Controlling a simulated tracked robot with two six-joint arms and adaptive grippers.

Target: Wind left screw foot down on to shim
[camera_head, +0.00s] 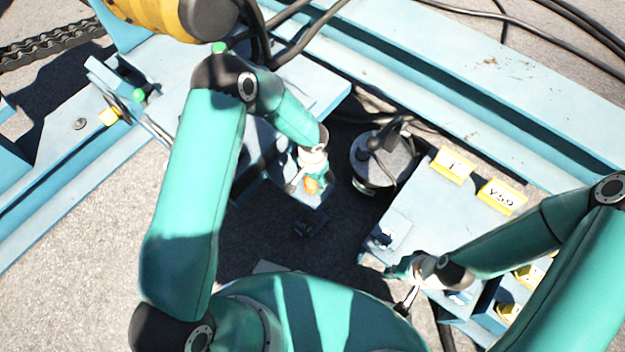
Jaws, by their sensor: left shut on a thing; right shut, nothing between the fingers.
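My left gripper (307,180) reaches down at the centre of the view, beside the blue bracket edge. It is shut on the left screw foot, of which an orange part (311,186) shows at the fingers. The foot's lower end is hidden, so I cannot tell whether it touches anything below. I cannot make out the shim; the ground under the gripper is in deep shadow. My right gripper (405,285) is shut and empty, low over the near edge of the right blue plate (440,215).
A round grey can-like part (380,160) with a dark hose stands between the gripper and the right plate. Yellow labels (453,165) lie on that plate. A long blue beam (460,90) crosses behind. Black cables and a chain (50,45) lie at the back.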

